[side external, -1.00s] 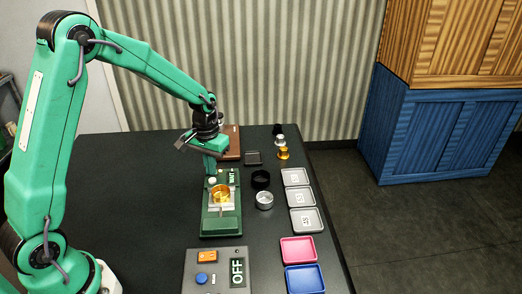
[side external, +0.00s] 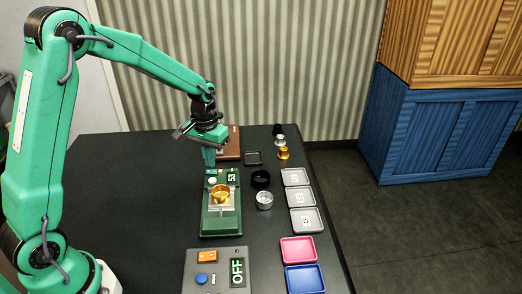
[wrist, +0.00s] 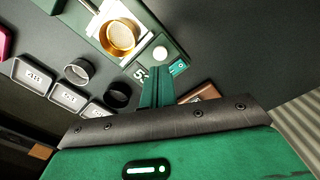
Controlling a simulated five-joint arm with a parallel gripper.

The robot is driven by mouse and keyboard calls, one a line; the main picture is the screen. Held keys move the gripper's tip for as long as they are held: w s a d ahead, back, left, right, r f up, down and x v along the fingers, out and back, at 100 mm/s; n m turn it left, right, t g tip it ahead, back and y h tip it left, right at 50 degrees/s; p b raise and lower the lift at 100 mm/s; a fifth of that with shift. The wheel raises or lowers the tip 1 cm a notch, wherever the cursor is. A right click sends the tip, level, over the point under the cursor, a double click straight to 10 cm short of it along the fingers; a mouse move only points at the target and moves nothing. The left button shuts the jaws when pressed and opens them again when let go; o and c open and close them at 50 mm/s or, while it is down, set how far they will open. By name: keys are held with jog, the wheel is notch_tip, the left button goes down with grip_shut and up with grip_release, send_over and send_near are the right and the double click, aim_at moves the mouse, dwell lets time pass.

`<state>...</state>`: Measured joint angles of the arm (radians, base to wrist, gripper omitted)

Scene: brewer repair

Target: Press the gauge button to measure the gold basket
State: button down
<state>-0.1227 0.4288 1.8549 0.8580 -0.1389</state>
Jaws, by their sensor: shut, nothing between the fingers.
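The green gauge (side external: 221,222) stands on the dark table with the gold basket (side external: 220,192) on its plate. Its display (side external: 231,177) reads 53. The white round gauge button (side external: 212,181) is at the gauge's back left, raised and uncovered; the button also shows in the wrist view (wrist: 160,53), beside the gold basket (wrist: 120,37). My gripper (side external: 209,163) is shut and empty, its fingertips above and behind the button and apart from it. In the wrist view the closed fingers (wrist: 156,75) point toward the gauge's back edge.
Right of the gauge are a black ring (side external: 261,179) and a silver basket (side external: 264,199). Several numbered grey trays line the table's right edge, with a pink tray (side external: 298,250) and a blue tray (side external: 305,279) nearer. A control box (side external: 216,275) showing OFF stands in front.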

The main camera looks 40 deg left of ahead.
jog(key=shift+r, duration=2.45)
jog(key=shift+s+r, duration=0.1)
jog(key=s+d+r+m+t, duration=0.1)
jog(key=s+r, duration=0.4)
jog(key=s, duration=0.5)
jog(key=s+d+r+m+t, duration=0.2)
jog(key=s+d+r+t, duration=0.2)
jog(key=s, duration=0.7)
notch_tip(320, 180, up, 2)
jog(key=shift+s+d+r+t, duration=0.1)
jog(key=shift+s+d+t, duration=0.1)
jog(key=shift+s+t, duration=0.1)
